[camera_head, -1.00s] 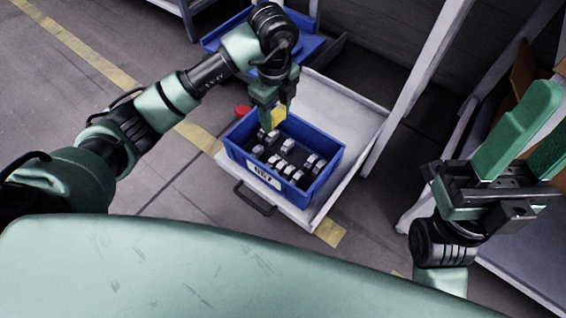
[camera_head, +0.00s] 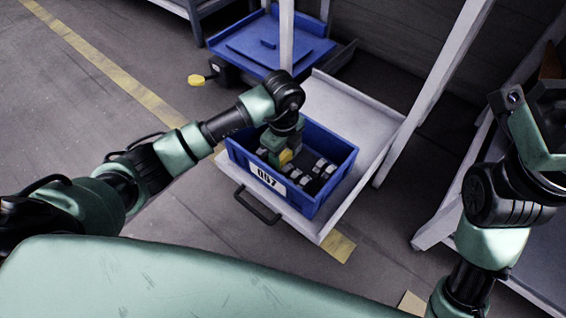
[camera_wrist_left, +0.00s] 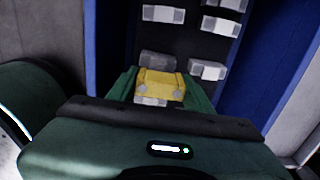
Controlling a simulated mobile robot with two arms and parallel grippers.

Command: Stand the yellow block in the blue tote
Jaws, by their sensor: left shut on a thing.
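The blue tote (camera_head: 301,202) stands on the pulled-out grey shelf tray in the head view. My left gripper (camera_head: 281,156) reaches down inside the tote, towards its left part. It is shut on the yellow block (camera_head: 286,156), which is mostly hidden by the gripper. In the left wrist view the yellow block (camera_wrist_left: 162,84) sits between the green fingers (camera_wrist_left: 160,95), with grey metal pieces close by. I cannot tell whether the block touches the tote floor. My right gripper (camera_head: 535,135) is partly cut off at the right edge, its jaw state unclear.
Several grey metal pieces (camera_head: 320,168) lie on the tote's dark floor. The grey shelf tray (camera_head: 350,105) has bare room behind the tote. A white post (camera_head: 430,90) rises to the right.

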